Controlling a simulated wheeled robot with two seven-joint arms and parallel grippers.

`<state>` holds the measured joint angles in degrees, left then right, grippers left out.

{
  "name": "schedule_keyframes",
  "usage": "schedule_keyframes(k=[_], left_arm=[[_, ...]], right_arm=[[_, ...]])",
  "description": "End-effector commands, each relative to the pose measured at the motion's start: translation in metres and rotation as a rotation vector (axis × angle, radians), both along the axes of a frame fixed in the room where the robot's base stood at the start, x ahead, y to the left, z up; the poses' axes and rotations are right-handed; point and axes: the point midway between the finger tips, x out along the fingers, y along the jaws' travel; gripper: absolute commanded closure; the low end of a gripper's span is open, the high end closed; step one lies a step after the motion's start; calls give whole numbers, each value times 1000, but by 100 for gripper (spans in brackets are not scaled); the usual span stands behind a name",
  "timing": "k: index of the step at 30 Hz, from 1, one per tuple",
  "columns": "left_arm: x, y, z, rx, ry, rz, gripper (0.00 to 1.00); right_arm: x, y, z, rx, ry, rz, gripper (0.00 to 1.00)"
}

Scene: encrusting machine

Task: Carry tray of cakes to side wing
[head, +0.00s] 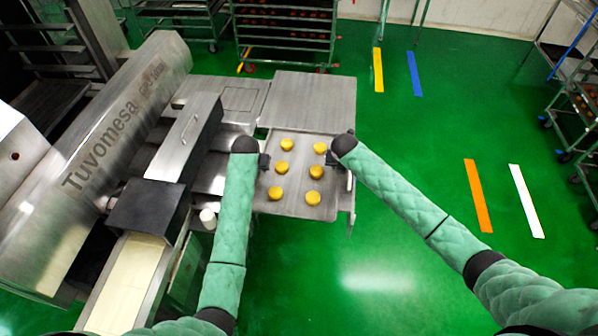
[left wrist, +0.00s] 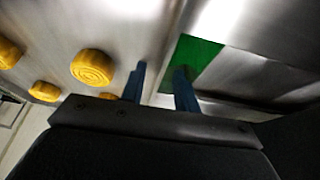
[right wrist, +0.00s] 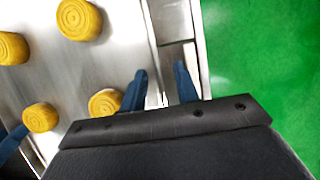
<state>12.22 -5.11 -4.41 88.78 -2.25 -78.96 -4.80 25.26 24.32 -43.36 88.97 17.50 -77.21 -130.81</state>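A metal tray (head: 262,203) holds several round yellow cakes (head: 283,168) and lies level at the end of the machine. My left gripper (head: 264,162) is at its left edge and my right gripper (head: 334,161) at its right edge. In the left wrist view, the left gripper's blue fingers (left wrist: 161,84) are apart, one over the tray side and one outside it. In the right wrist view, the right gripper's fingers (right wrist: 160,88) are apart, with the tray rim running between them. The side wing, seemingly the bare flat metal panel (head: 308,98), is just behind the tray.
The encrusting machine (head: 125,125) fills the left side, with a belt (head: 130,280) at front left. A wheeled rack (head: 285,35) stands behind the panel, and another (head: 580,100) at far right. Green floor with coloured stripes (head: 478,195) is clear on the right.

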Motion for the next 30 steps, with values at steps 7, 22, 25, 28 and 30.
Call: schedule_keyframes(k=[7,22,25,28,30], left_arm=[[0,0,0,0,0,0,91],[0,0,2,0,-2,0,100],[1,0,4,0,-2,0,100],[0,0,7,0,-2,0,100],[1,0,11,0,-2,0,100]], right_arm=[[0,0,0,0,0,0,91],[0,0,2,0,-1,0,100],[0,0,3,0,-1,0,100],[0,0,7,0,-1,0,100],[0,0,10,0,-1,0,100]])
